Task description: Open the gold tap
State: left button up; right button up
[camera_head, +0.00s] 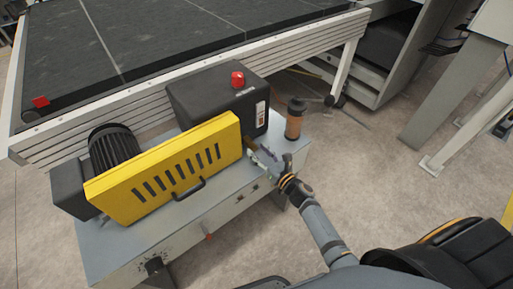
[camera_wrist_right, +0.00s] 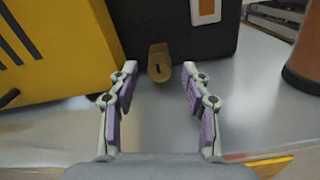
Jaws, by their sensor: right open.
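The gold tap (camera_wrist_right: 160,63) is a short brass-coloured piece with a dark slot, on the front of the dark box in the right wrist view. In the head view the tap (camera_head: 250,143) is small and partly hidden by my right gripper. My right gripper (camera_head: 263,158) is open, pointing at the tap from the front right. In the wrist view its two purple-padded fingers (camera_wrist_right: 160,82) stand on either side of the tap, apart from it; nothing is between the pads nearer the palm. My left gripper is not in view.
A yellow slotted guard (camera_head: 165,168) with a black handle lies left of the tap. The dark box (camera_head: 215,98) carries a red button (camera_head: 237,79). A brown cylinder (camera_head: 295,120) stands close on the right. The grey bench top (camera_head: 205,205) is clear in front.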

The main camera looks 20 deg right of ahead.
jog(key=shift+x, duration=0.85)
grip_shut()
